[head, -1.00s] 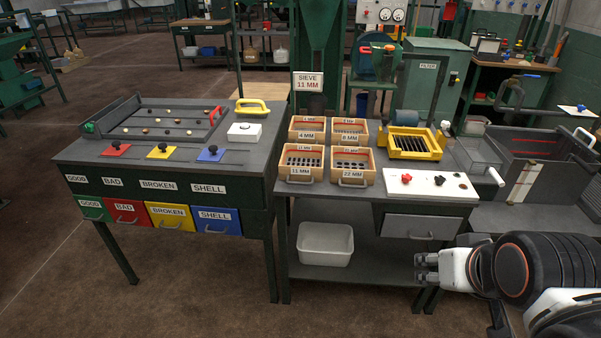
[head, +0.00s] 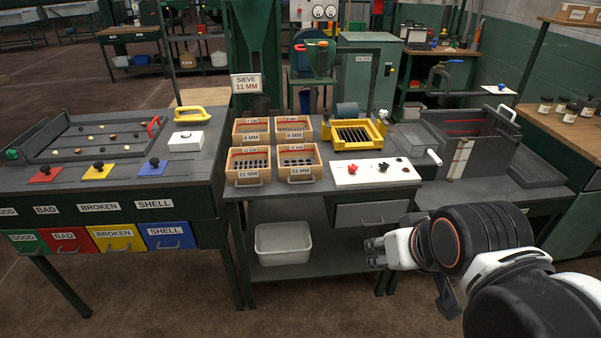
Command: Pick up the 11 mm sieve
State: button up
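The 11 mm sieve (head: 248,168) is a light wooden box with a dark slotted bottom, a front handle and an "11 MM" label. It sits at the front left of a group of sieves on the grey bench. The 22 mm sieve (head: 299,163) stands to its right. The 4 mm sieve (head: 251,132) and another sieve (head: 293,130), which seems to read 8 MM, stand behind. My gripper (head: 372,253) is in front of the bench, below its top, to the right of and apart from the 11 mm sieve. Its fingers are small here; a gap between them seems to show.
A sign reading "SIEVE 11 MM" (head: 246,84) stands behind the sieves. A white bin (head: 283,243) sits on the lower shelf. The sorting table (head: 190,190) stands left.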

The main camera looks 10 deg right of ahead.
aim_at(250, 165)
jog(key=i+j+z, duration=0.1)
jog(key=j+z, duration=0.6)
jog(key=j, duration=0.2)
jog(key=j+z, duration=0.35)
jog(key=j, duration=0.15)
